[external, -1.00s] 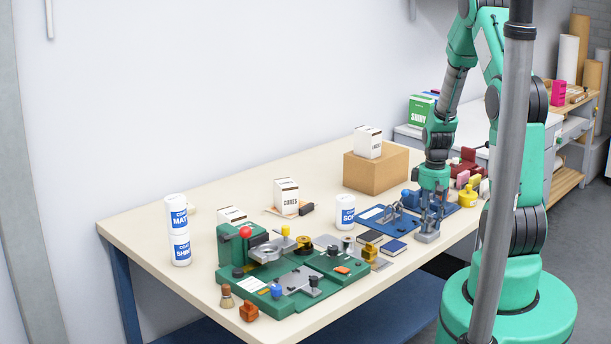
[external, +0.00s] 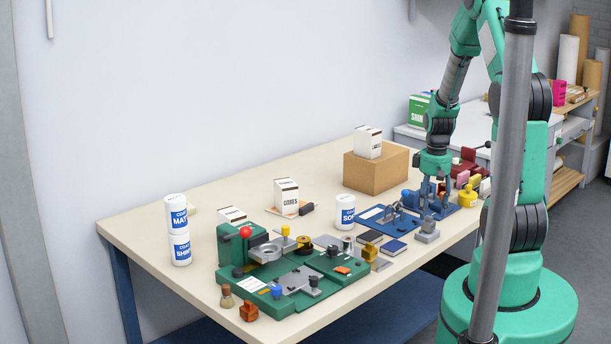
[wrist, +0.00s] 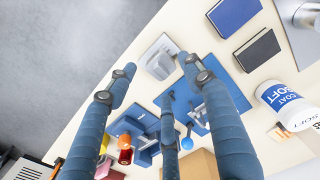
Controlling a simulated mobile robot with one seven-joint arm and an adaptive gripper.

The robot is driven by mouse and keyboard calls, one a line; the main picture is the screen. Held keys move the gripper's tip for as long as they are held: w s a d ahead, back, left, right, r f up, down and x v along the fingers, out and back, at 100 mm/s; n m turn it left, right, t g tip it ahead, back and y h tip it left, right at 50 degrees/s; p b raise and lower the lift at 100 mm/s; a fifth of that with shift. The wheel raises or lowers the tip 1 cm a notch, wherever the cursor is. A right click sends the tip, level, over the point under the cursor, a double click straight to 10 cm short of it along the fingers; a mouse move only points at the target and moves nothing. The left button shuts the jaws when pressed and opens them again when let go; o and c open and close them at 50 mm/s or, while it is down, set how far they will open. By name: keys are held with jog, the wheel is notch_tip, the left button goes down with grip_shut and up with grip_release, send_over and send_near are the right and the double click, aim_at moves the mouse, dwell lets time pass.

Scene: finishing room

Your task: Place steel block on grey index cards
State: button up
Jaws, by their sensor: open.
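The steel block (external: 427,232) is a small grey stepped piece on the bench near its front edge. It also shows in the wrist view (wrist: 160,60), lying just beyond the fingertips. The grey index cards appear to be the dark grey stack (external: 370,237) left of the blue stack; in the wrist view the dark stack (wrist: 258,50) lies flat to the right of the block. My gripper (external: 427,205) is open and empty, above and slightly behind the block. Its blue fingers (wrist: 160,76) are spread apart, and the block is clear of them.
A blue stack (external: 395,247) lies between the block and the dark stack. A blue fixture plate (external: 375,213) is behind, with a white SOFT tub (external: 345,211) to its left. A green fixture (external: 290,290) fills the front left. A cardboard box (external: 376,170) stands at the back.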

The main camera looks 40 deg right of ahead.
aim_at(429, 216)
notch_tip(429, 216, up, 8)
jog(key=p, duration=0.1)
jog(key=shift+f, duration=0.2)
dwell(0.6)
jog(key=a+r+t, duration=0.2)
jog(key=a+r, duration=1.5)
jog(key=r, duration=0.1)
jog(key=s+a+r+t, duration=0.3)
jog(key=s+a+r, duration=0.8)
jog(key=s+a, duration=0.2)
jog(key=a, duration=0.2)
jog(key=shift+s+a+n, duration=0.3)
jog(key=shift+a, duration=0.1)
